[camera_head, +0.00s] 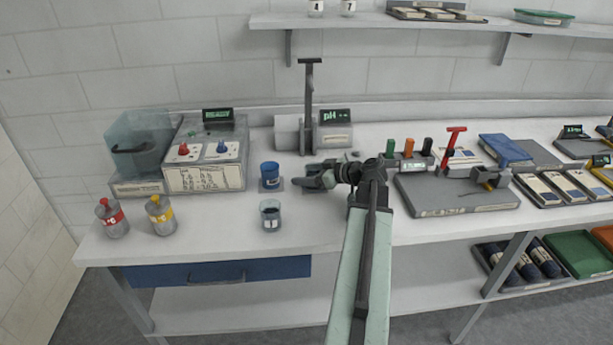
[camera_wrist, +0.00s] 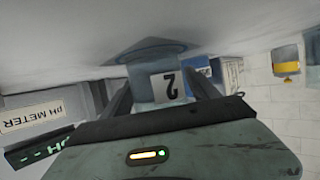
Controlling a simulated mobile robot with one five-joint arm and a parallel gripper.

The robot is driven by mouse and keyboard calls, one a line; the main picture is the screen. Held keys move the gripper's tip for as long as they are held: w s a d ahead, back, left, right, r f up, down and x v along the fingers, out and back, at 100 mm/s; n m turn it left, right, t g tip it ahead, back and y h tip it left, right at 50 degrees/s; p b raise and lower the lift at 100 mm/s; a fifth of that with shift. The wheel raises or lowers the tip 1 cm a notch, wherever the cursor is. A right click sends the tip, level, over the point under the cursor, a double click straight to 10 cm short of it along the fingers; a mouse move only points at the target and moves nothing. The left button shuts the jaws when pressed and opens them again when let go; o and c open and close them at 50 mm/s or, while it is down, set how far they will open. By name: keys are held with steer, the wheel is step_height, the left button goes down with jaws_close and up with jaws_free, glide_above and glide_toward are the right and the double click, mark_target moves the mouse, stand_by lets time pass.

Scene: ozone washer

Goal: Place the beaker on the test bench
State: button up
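A blue beaker (camera_head: 269,177) stands on the white bench (camera_head: 210,233), left of my gripper. My gripper (camera_head: 312,180) is low over the bench, pointing left at the blue beaker's side. In the wrist view, which looks upside down, the fingers (camera_wrist: 158,85) are spread apart.
A pH meter (camera_head: 334,130) with a tall stand (camera_head: 309,95) is behind my gripper. A panelled box (camera_head: 205,172), red-labelled bottle (camera_head: 112,218) and yellow-labelled bottle (camera_head: 160,214) stand left. A grey platform (camera_head: 455,200) lies right.

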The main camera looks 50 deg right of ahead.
steer(key=shift+r, duration=0.25)
steer(key=p+v, duration=0.4)
steer(key=v, duration=0.7)
steer(key=shift+s+d+r+p, duration=0.1)
steer(key=shift+s+r+p, duration=0.1)
steer(key=shift+p, duration=0.2)
steer(key=shift+s, duration=0.3)
